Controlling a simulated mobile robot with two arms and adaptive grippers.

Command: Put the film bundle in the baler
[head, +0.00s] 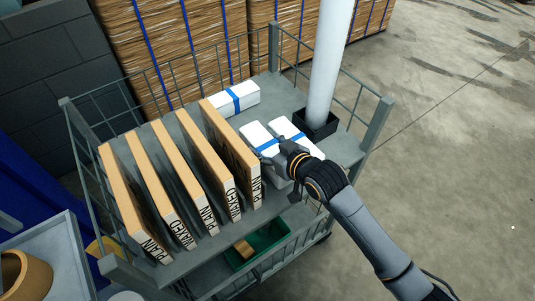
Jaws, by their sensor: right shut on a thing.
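White bundles with blue bands lie on the grey cart's top shelf. One bundle (233,98) lies at the back behind the upright boards. More white, blue-banded packaging (255,134) lies right of the boards, partly hidden by my right gripper (280,152). The gripper comes in from the lower right and is shut on this white bundle; its fingertips are hard to make out against it. I cannot tell whether the bundle is lifted off the shelf. My left gripper is not in view. I cannot identify the baler; a blue panel (35,205) shows at the left edge.
The wire-sided cart (368,133) holds several upright printed boards (232,150). A tall white cylinder (328,60) stands in a black holder (316,124). A green bin (268,240) sits on the lower shelf. Strapped stacks (165,50) stand behind. Floor at right is clear.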

